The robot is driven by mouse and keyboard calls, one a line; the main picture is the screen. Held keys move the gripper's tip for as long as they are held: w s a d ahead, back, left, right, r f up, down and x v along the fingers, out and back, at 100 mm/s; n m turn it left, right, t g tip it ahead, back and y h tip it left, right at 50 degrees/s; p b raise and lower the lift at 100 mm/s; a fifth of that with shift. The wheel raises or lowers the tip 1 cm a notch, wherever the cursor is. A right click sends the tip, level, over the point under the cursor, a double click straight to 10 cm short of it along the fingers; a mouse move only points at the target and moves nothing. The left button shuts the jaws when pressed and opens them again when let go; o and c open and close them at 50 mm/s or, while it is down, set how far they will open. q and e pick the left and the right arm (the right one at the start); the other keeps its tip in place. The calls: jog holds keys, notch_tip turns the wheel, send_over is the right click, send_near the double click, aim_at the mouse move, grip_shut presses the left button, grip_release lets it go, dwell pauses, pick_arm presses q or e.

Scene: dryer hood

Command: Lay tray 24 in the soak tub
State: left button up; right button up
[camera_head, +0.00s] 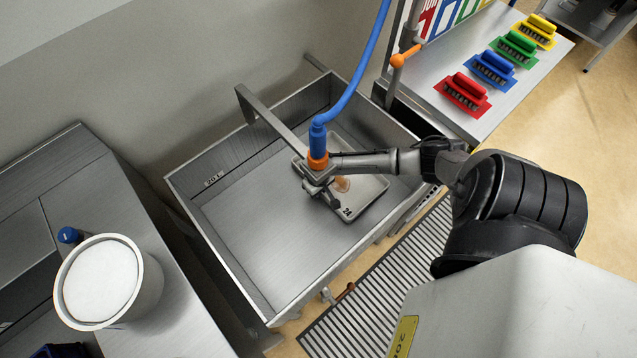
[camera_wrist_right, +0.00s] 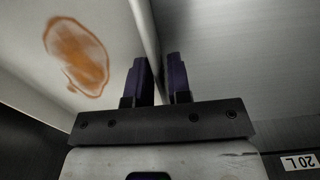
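Tray 24 (camera_head: 372,196) is a shallow grey metal tray with an orange-brown stain and the number 24 at its near corner. It lies inside the walls of the soak tub (camera_head: 262,232), towards the right side; I cannot tell whether it rests on the tub floor. My right gripper (camera_head: 322,194) is at the tray's left edge. In the right wrist view, the dark fingers of the gripper (camera_wrist_right: 161,80) are close together on either side of the rim of the tray (camera_wrist_right: 112,30). My left gripper is not in view.
A blue hose (camera_head: 358,88) with an orange-ringed end hangs over the tub and partly covers my right gripper. A bracket (camera_head: 262,112) crosses the tub's back wall. A white bucket (camera_head: 104,282) stands at left, and several coloured brushes (camera_head: 490,70) at upper right. The tub's left floor is clear.

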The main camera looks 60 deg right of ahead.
jog(key=shift+o, duration=1)
jog(key=shift+r, duration=0.2)
notch_tip(320, 180, up, 12)
jog(key=p, duration=0.3)
jog(key=shift+p, duration=0.35)
